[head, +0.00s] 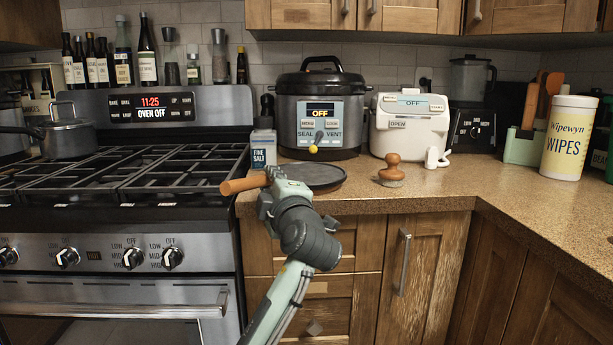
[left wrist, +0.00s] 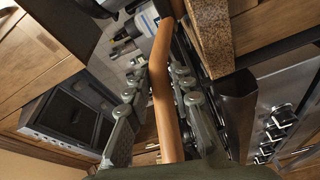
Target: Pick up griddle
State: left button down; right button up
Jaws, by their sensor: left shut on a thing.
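The griddle (head: 318,176) is a dark, flat, round pan with a light wooden handle that points left. In the head view it is at the counter's front edge, right of the stove. I cannot tell whether it rests on the counter or is slightly above it. My left gripper (head: 272,176) is shut on the handle, whose end sticks out to the left of the fingers. In the left wrist view the orange-brown handle (left wrist: 162,85) runs between the two fingers (left wrist: 160,100). My gripper hides part of the handle and the pan's near side. My right gripper is not in view.
A salt box (head: 263,148) and a pressure cooker (head: 320,112) stand behind the griddle. A wooden-knobbed press (head: 391,171) and a white appliance (head: 408,125) are to the right. The stove (head: 120,180) is at left, with a pot (head: 66,133) on it. The right counter front is clear.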

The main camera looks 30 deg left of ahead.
pick_arm(q)
jog(key=shift+r, duration=0.3)
jog(key=shift+r, duration=0.6)
notch_tip(320, 180, up, 3)
jog(key=shift+s+f, duration=0.1)
jog(key=s+a+r, duration=0.5)
jog(key=s+r, duration=0.1)
jog(key=s, duration=0.4)
jog(key=shift+a+r, duration=0.3)
jog(key=shift+r, duration=0.05)
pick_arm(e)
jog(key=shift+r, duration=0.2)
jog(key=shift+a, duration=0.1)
